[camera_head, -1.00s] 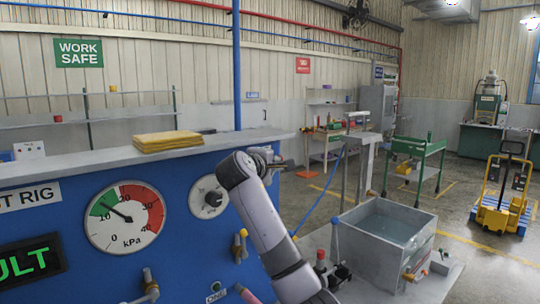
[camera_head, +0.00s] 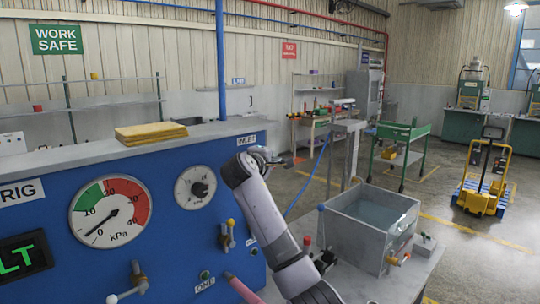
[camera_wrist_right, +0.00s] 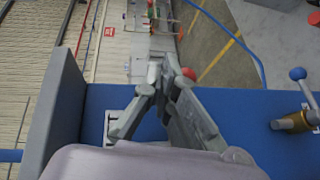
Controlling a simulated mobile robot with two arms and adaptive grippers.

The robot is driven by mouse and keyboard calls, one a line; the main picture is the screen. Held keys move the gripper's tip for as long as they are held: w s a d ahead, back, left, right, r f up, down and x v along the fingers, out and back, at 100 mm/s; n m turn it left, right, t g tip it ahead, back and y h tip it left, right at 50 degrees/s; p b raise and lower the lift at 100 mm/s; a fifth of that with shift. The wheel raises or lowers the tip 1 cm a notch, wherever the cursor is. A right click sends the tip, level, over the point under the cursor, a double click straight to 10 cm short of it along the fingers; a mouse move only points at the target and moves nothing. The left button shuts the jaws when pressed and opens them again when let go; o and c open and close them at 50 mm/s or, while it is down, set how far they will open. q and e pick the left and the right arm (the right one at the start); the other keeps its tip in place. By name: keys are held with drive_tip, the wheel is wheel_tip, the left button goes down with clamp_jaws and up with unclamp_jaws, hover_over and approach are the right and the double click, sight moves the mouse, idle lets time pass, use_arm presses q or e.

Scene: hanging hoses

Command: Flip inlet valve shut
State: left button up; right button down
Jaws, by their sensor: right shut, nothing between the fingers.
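The inlet label (camera_head: 246,139) is on the upper right of the blue rig panel (camera_head: 165,185). My right gripper (camera_head: 268,156) is just right of and below this label, at the panel's right edge. In the right wrist view my right gripper (camera_wrist_right: 160,72) has its fingers together, with nothing between them. A small red ball (camera_wrist_right: 189,74) shows right beside the fingertips. I cannot tell whether it is the inlet valve's knob or touches them. The valve body and its lever angle are hidden behind my gripper. My left gripper is out of view.
The pressure gauge (camera_head: 110,211) has its needle near zero. A yellow-handled valve (camera_head: 228,235) is lower on the panel. Yellow cloths (camera_head: 151,133) lie on the rig's ledge. A water tank (camera_head: 371,220) stands to the right, with open floor beyond it.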

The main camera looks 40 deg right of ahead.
drive_tip(key=shift+d+f, duration=0.15)
drive_tip(key=shift+f, duration=0.15)
idle(0.5)
